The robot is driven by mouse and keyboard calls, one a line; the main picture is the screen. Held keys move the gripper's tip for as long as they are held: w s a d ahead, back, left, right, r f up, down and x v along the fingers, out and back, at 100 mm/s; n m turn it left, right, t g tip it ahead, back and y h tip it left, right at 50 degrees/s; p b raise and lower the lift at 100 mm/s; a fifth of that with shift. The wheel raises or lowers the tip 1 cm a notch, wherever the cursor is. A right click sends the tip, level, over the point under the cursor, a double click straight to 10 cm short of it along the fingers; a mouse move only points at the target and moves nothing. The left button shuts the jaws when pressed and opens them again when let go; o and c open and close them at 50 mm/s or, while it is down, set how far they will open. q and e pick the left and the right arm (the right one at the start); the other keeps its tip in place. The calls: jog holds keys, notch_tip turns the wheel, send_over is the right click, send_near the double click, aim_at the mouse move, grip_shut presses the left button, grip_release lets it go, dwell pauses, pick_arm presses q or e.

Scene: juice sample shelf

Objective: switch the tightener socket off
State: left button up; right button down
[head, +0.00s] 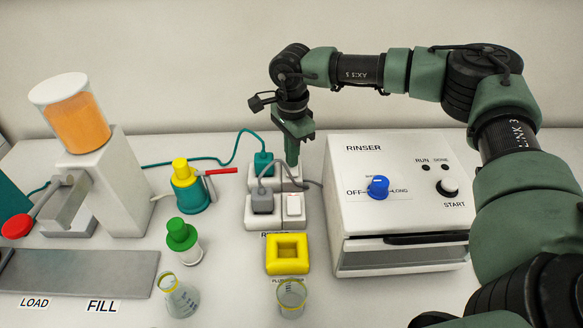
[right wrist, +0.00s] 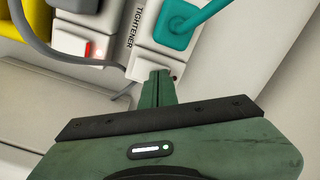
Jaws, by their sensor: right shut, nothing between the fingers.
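The tightener socket is a white block (right wrist: 143,48) marked TIGHTENER in the right wrist view. A teal plug (right wrist: 175,22) with a teal cable is in it; the plug also shows in the head view (head: 263,163). My right gripper (right wrist: 159,74) is shut and empty, pointing down at the switch end of this socket. It also shows in the head view (head: 291,163). The fingertips cover most of the switch; a small reddish spot shows beside them. I cannot tell whether they touch it or which way it is set. My left gripper is not in view.
A second socket with a grey plug (head: 262,202) and a white switch (head: 293,205) is just in front; its switch glows red in the wrist view (right wrist: 94,49). The rinser box (head: 360,225) stands close on the right. A yellow block (head: 287,253) and bottles stand nearer.

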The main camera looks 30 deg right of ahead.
jog(key=shift+s+f, duration=0.1)
jog(key=shift+r+p, duration=0.6)
jog(key=shift+r, duration=0.1)
jog(key=shift+r+p, duration=1.65)
jog(key=shift+r, duration=1.15)
